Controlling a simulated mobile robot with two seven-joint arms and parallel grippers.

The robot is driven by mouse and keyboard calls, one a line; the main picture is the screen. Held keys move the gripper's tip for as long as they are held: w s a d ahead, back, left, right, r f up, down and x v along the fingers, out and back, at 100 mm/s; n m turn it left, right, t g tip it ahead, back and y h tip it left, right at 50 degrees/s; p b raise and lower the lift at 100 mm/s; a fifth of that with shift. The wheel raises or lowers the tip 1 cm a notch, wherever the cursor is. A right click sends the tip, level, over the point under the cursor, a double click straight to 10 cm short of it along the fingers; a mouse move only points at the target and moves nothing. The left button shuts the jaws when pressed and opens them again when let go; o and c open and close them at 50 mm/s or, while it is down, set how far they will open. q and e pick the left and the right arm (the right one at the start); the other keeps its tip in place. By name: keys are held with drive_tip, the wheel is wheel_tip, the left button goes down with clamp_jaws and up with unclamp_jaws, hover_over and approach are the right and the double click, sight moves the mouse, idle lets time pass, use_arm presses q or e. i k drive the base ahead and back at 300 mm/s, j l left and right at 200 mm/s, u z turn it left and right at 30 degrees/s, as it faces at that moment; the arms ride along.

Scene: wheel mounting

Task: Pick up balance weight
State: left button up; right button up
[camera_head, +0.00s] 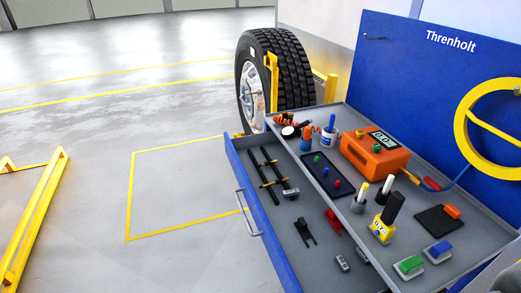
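Small grey blocks with dark markings lie in the open blue-fronted drawer (262,215). They look like balance weights, but they are too small to tell for certain. One grey block (291,194) lies beside black rods with yellow clips. Another grey block (343,263) lies nearer the front of the drawer. A third grey block (362,256) is partly hidden at the edge of the worktop. Neither of my grippers is in view.
The drawer also holds black rods (267,180), a black tool (304,231) and a red clamp (334,221). The grey worktop (330,205) carries an orange device (374,152) and several tools. A wheel (277,80) stands behind. The floor at left is mostly clear.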

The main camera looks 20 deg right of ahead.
sight(293, 192)
drive_tip(key=i+z, duration=0.15)
drive_tip(key=z, duration=1.4)
drive_tip(key=i+j+z, duration=0.1)
drive_tip(key=j+z, duration=1.1)
drive_tip(key=j, duration=1.45)
